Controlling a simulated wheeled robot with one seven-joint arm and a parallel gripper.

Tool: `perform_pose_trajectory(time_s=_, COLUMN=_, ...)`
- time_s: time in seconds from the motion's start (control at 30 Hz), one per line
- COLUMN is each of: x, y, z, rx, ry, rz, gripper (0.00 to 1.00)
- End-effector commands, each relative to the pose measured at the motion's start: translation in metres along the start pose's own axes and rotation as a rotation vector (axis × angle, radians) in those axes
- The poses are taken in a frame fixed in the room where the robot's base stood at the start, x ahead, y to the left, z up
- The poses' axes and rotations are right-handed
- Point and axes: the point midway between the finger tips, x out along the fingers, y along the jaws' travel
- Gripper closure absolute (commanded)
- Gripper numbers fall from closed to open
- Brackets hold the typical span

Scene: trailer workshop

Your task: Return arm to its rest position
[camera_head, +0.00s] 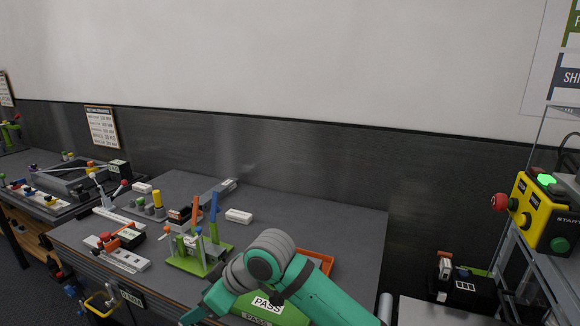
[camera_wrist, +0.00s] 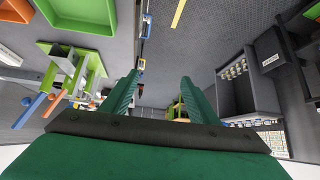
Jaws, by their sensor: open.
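My green arm with its grey joint shows at the bottom middle of the head view, in front of the workbench (camera_head: 350,215). My gripper (camera_wrist: 157,84) shows in the wrist view with its two green fingers apart. Nothing is between the fingers; the floor lies beyond them.
A green fixture (camera_head: 190,264) with upright tools stands on the bench. An orange tray (camera_head: 327,258) and a green PASS tray (camera_head: 291,317) are partly behind my arm. A yellow control box (camera_head: 537,214) is at the right. A dark shelf unit (camera_wrist: 247,90) stands right in the wrist view.

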Motion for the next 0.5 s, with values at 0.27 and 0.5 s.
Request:
perform_pose_trajectory(time_s=0.27, x=0.028, y=-0.018, z=-0.056, rx=0.077, ry=0.348, rz=-0.006, gripper=0.46)
perform_pose_trajectory(time_s=0.5, x=0.035, y=-0.022, z=-0.081, rx=0.188, ry=0.609, rz=0.022, gripper=0.46)
